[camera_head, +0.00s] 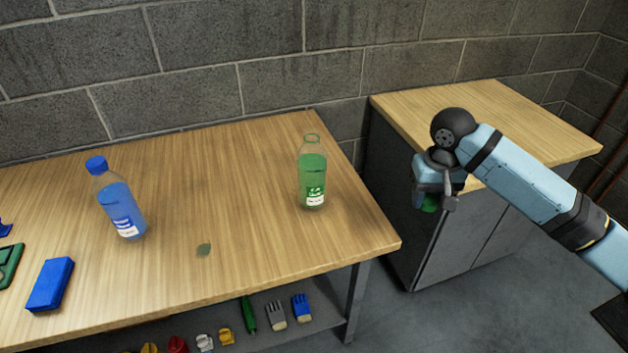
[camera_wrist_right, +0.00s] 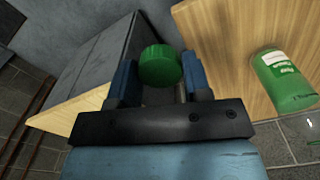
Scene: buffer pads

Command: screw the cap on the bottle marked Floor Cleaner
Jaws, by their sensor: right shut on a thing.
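A clear bottle of green liquid (camera_head: 313,182) stands upright near the right end of the wooden table, its neck open and capless. It also shows at the right of the wrist view (camera_wrist_right: 288,82). Its label writing is too small to read. My right gripper (camera_head: 433,200) is shut on a green cap (camera_wrist_right: 160,66), held between the two blue fingers. In the head view the cap (camera_head: 430,204) shows partly below the fingers, off the table's right edge and well right of the bottle. My left gripper is not in view.
A blue bottle (camera_head: 121,207) with a blue cap stands at the table's left. A grey cabinet (camera_head: 400,150) with a wooden top stands right, behind my gripper. A shelf below holds brushes.

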